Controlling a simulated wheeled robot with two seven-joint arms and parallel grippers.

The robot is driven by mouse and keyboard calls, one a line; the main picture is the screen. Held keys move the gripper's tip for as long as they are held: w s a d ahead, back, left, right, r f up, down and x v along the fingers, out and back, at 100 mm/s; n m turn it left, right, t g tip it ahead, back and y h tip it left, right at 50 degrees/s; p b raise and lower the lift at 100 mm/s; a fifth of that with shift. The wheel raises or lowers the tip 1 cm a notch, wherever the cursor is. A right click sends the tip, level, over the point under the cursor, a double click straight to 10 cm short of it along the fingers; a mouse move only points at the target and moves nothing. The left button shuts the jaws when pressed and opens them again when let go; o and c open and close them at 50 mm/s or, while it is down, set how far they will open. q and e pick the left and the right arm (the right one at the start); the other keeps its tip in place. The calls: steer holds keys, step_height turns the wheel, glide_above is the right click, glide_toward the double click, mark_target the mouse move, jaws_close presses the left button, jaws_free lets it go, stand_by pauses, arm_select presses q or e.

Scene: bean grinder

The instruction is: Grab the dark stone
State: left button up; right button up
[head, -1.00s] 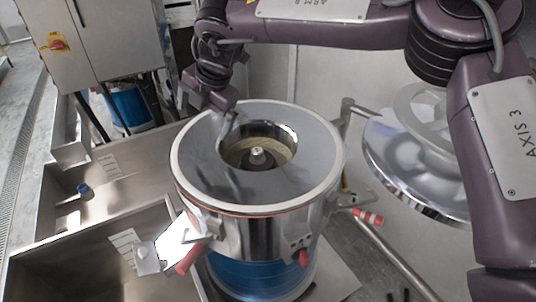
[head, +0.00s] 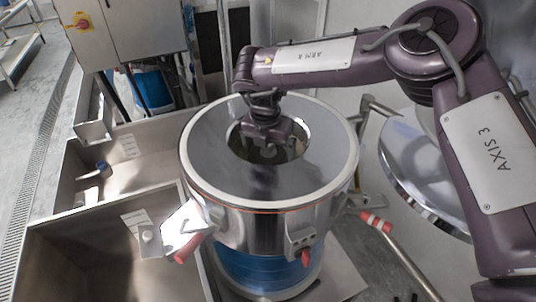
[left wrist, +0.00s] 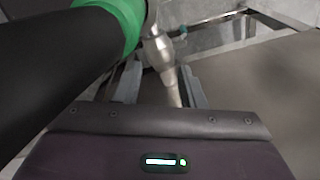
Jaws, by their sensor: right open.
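The steel grinder drum (head: 215,150) stands upright with a round opening in its wide top. Inside the opening, a dark round part with a pale centre knob, likely the dark stone (head: 262,156), shows only in part. My right gripper (head: 270,144) points down into the opening, above or around the knob. It is open, and whether it touches the stone cannot be told. My left gripper (left wrist: 160,88) shows in the left wrist view with its fingers apart. A tapered metal piece (left wrist: 163,55) shows between or behind those fingers, and no grip on it is visible.
A large steel lid or dish (head: 400,160) hangs at the right of the drum. Steel sinks (head: 60,245) lie at the left, with a control cabinet (head: 130,30) behind them. Red-tipped handles (head: 375,222) stick out around the drum. A black cylinder with a green band (left wrist: 125,18) crosses the left wrist view.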

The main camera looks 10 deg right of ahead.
steer(key=shift+w+d+f, duration=0.15)
steer(key=shift+d, duration=0.1)
steer(key=shift+s+a, duration=0.2)
steer(key=shift+a, duration=0.05)
steer(key=c, duration=1.2)
steer(key=shift+w, duration=0.1)
steer(key=shift+c, duration=0.6)
steer(key=shift+r, duration=0.2)
